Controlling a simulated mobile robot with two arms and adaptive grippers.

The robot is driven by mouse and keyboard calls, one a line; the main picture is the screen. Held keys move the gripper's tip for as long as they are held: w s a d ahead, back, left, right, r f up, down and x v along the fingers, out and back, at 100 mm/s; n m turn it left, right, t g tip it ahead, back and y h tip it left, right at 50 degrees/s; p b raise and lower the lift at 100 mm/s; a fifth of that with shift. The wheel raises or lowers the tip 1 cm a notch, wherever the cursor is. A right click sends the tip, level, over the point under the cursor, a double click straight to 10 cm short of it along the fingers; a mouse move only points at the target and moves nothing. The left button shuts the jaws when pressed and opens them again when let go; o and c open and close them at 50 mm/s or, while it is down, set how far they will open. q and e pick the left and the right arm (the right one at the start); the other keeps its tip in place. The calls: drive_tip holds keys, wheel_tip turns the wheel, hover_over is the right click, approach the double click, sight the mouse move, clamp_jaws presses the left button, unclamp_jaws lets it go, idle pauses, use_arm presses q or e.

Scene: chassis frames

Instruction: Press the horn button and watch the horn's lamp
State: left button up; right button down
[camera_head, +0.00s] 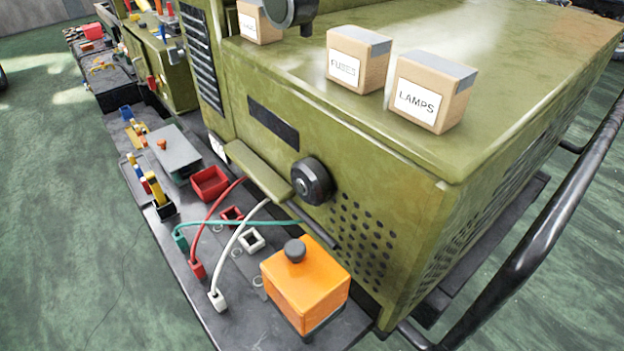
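An orange box (306,290) stands on the dark ledge at the front, with a black round knob (295,250) on its top. I cannot tell whether this knob is the horn button. A round black fitting (312,181) sits on the green chassis wall above the ledge. Another dark round part (290,10) stands on the chassis top, cut off by the upper picture edge. I cannot tell which of these is the horn, and no lit lamp can be made out. Neither of my grippers is in view.
Green, red and white cables with plugs (218,299) lie across the ledge (240,325). A red tray (210,183) and a grey box (175,155) are farther back. Cardboard boxes marked FUSES (344,68) and LAMPS (417,103) stand on the chassis. A black rail (560,205) runs along the right.

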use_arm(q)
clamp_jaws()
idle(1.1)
